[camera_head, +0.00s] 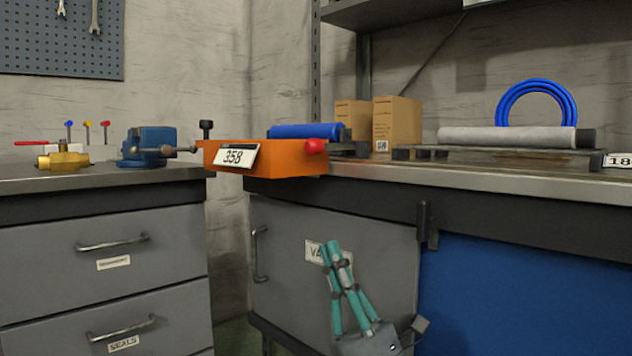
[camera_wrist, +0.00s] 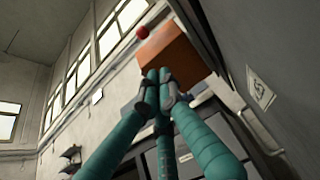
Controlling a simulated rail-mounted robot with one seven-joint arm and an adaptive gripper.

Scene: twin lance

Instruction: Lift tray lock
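No part is plainly marked as the tray lock; I cannot tell which piece it is. An orange block (camera_head: 280,158) with a label reading 358 sits at the gap between the two benches. A red knob (camera_head: 316,146) is at its right end, and a black knob (camera_head: 206,126) stands at its left. In the wrist view the orange block (camera_wrist: 178,54) and red knob (camera_wrist: 142,32) show beyond the fingertips. My gripper (camera_head: 334,246) points up, below the bench top in front of the grey cabinet. Its teal fingers converge with tips together (camera_wrist: 162,78), apart from the block, with nothing seen between them.
A grey cylinder (camera_head: 505,138) lies on a low rack on the right bench, before a blue hose coil (camera_head: 505,105). Cardboard boxes (camera_head: 397,124) stand behind. A blue vise (camera_head: 148,146) and brass valve (camera_head: 62,158) are on the left bench. The bench edge (camera_head: 480,182) overhangs my gripper's level.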

